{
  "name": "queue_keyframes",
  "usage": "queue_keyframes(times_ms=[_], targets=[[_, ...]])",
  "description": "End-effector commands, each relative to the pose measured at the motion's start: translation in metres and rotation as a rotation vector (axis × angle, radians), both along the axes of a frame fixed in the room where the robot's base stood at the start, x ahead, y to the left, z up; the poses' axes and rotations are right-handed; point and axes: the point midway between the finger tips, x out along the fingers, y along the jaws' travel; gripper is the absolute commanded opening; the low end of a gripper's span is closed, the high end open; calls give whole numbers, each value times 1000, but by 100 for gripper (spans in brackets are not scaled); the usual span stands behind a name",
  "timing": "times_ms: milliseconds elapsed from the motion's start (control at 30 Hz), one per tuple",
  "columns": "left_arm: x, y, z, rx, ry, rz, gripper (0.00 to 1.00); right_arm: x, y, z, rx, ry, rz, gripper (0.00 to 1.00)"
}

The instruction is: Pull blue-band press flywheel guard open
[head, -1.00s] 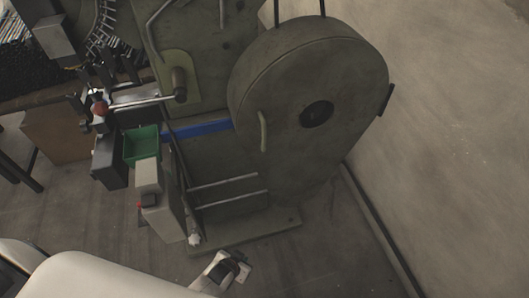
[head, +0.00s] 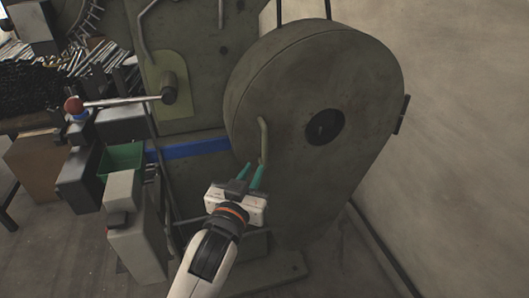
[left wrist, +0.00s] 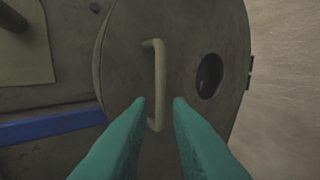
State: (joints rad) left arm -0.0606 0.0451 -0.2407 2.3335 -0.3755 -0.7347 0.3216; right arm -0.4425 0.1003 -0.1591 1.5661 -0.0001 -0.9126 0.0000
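The flywheel guard (head: 355,95) is a large grey-green rounded cover on the right side of the press, and it looks shut. Its pale bar handle (head: 263,140) stands upright near the guard's left edge. The blue band (head: 190,149) runs across the press body left of the guard. My left gripper (head: 253,172) is open, its teal fingers just below the handle's lower end. In the left wrist view the handle (left wrist: 158,85) rises between the two fingertips (left wrist: 159,102), apparently not gripped. My right gripper is not in view.
A green bin (head: 122,160) and grey boxes stand left of the press. A dark hinge (head: 401,114) sits on the guard's right edge, near the bare wall (head: 460,130).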

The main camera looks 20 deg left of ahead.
Motion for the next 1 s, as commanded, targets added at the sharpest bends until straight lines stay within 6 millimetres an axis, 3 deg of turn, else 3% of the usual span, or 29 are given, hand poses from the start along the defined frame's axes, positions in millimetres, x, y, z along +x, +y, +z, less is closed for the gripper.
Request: queue_keyframes(times_ms=[200, 433, 600, 867, 1000], targets=[[47, 0, 0, 3, -1, 0, 18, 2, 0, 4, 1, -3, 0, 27], [82, 1, -1, 2, 1, 0, 18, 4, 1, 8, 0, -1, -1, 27], [92, 1, -1, 2, 2, -1, 18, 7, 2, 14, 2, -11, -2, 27], [93, 1, -1, 1, 2, -1, 18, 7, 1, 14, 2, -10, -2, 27], [93, 1, -1, 1, 2, -1, 0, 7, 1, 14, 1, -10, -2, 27]])
